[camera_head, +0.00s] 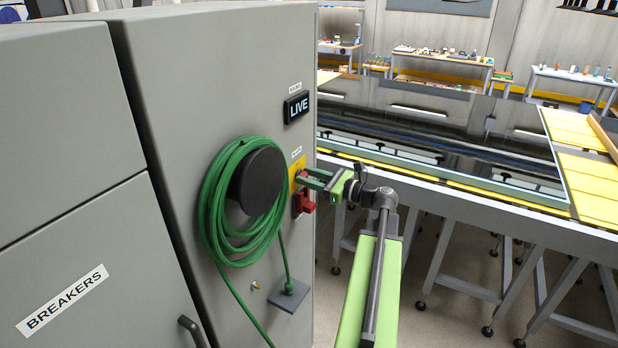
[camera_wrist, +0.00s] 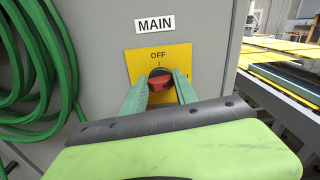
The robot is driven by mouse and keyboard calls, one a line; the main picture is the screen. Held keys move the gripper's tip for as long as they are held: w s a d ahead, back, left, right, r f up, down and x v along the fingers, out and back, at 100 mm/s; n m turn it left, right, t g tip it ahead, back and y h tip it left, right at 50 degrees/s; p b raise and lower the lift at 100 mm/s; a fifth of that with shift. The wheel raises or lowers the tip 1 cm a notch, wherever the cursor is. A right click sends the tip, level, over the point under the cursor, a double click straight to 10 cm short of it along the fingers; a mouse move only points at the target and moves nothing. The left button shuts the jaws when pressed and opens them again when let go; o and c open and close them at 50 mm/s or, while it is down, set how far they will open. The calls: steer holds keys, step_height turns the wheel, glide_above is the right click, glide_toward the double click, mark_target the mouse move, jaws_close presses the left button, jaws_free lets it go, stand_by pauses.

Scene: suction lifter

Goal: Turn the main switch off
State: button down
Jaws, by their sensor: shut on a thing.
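The main switch (camera_wrist: 154,90) is a red knob on a yellow plate (camera_wrist: 142,62) under a MAIN label (camera_wrist: 154,24). OFF and a short mark are printed above the knob; lettering at its right is partly hidden by a finger. The knob's grip lies roughly sideways, slightly tilted. My gripper (camera_wrist: 158,97) is shut on the knob, one green finger on each side. A black LIVE sign (camera_head: 297,107) with white letters is above the plate.
A coiled green cable (camera_head: 215,205) hangs on a dark round holder (camera_head: 258,181) left of the switch. A red object (camera_head: 304,203) is below the plate. A long frame table (camera_head: 480,212) stands at the right. A BREAKERS door (camera_head: 90,270) is at lower left.

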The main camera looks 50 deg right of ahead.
steer(key=n, duration=1.2)
steer(key=shift+a+f, duration=0.15)
steer(key=shift+a, duration=0.05)
steer(key=shift+f+n, duration=0.1)
steer(key=shift+n, duration=2.1)
steer(key=c, duration=1)
jaws_free()
steer(key=shift+o, duration=0.2)
steer(key=shift+s, duration=0.15)
